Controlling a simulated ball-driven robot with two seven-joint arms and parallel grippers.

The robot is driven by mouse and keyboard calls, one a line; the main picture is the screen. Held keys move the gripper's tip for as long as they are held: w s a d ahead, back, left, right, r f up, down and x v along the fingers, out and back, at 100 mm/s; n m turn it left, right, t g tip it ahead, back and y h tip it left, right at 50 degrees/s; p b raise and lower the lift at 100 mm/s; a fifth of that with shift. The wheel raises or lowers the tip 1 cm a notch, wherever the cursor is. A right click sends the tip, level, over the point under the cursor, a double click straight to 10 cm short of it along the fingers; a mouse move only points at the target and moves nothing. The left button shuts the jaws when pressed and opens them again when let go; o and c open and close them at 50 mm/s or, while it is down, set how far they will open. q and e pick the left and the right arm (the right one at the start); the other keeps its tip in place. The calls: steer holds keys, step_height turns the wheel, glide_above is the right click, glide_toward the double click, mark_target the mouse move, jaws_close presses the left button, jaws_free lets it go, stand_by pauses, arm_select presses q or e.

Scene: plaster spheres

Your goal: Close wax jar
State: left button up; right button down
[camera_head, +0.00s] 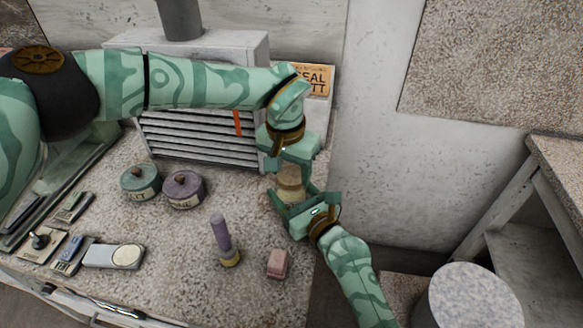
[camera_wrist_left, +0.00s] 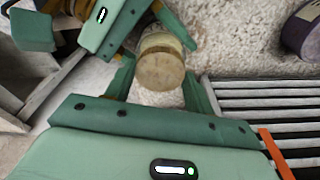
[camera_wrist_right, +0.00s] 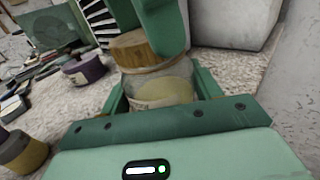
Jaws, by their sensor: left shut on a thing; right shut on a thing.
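The wax jar (camera_head: 291,192) is a clear glass jar with pale yellow wax inside and a label, seen close in the right wrist view (camera_wrist_right: 160,88). Its round wooden lid (camera_wrist_right: 130,47) is at the jar's mouth and looks slightly offset; I cannot tell whether it is fully seated. It also shows in the left wrist view (camera_wrist_left: 160,70). My left gripper (camera_head: 288,168) is shut on the lid from above and behind. My right gripper (camera_head: 293,196) is shut on the jar body from the front. The jar's lower part is partly hidden by the right fingers.
A green tin (camera_head: 140,184) and a purple tin (camera_head: 184,190) stand left on the speckled counter. A purple-handled tool (camera_head: 222,238) and a pink block (camera_head: 277,264) are in front. A slatted grey unit (camera_head: 200,140) stands behind. A round speckled stool (camera_head: 470,300) is at lower right.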

arm_select(q)
steer(key=shift+w+m, duration=0.1)
steer(key=shift+m, duration=0.3)
steer(key=o, duration=1)
steer(key=shift+r, duration=0.15)
steer(key=shift+r, duration=2.15)
steer(key=shift+c, duration=0.3)
